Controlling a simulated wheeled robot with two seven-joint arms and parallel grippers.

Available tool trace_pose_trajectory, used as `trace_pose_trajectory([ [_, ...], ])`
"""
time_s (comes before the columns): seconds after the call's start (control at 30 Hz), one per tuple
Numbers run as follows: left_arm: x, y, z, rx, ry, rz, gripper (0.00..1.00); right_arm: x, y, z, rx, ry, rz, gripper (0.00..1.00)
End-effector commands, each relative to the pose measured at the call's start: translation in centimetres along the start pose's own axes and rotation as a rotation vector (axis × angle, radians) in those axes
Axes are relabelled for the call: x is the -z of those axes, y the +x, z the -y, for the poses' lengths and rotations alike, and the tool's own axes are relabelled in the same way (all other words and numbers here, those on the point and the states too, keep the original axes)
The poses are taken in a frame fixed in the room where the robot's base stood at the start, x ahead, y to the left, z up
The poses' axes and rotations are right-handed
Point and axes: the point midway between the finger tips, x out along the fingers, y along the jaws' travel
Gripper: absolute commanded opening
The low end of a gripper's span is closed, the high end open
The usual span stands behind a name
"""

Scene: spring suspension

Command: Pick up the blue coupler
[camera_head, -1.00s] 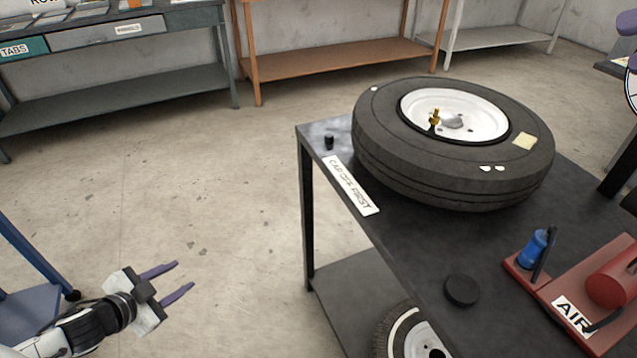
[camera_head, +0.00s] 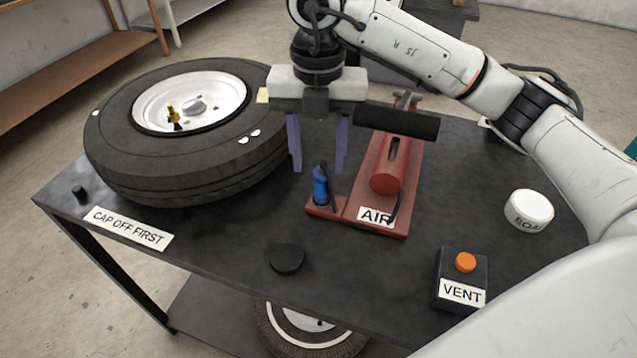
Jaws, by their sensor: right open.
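The blue coupler (camera_head: 320,186) stands upright on a small red holder (camera_head: 326,212) at the left end of the red air pump's base. A black hose or clip is beside it. My right gripper (camera_head: 318,170) is open, pointing down, with its purple fingers behind and above the coupler, one to each side of it in the picture. I cannot tell how far the fingertips are from it in depth. My left gripper is out of view.
A tyre (camera_head: 190,130) with a brass valve (camera_head: 173,114) lies left on the dark table (camera_head: 230,245). The red pump (camera_head: 388,170) is right of the coupler. A black disc (camera_head: 286,258), VENT box (camera_head: 461,285) and white tub (camera_head: 529,210) are nearer or to the right.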

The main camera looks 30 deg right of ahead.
Motion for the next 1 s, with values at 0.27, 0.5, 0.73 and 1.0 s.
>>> trace_pose_trajectory([
  [0.27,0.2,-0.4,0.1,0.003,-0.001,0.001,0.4,0.0,3.0,0.7,0.002,0.0,-0.004,0.44],
  [0.5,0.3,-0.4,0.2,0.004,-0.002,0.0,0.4,-0.1,5.5,0.7,-0.003,-0.001,0.0,0.44],
  [0.73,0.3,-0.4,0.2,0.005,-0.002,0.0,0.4,-0.1,5.6,0.7,-0.004,-0.001,0.0,0.42],
  [1.0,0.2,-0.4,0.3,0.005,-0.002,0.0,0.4,-0.1,5.5,0.7,-0.004,-0.001,0.0,0.0],
])
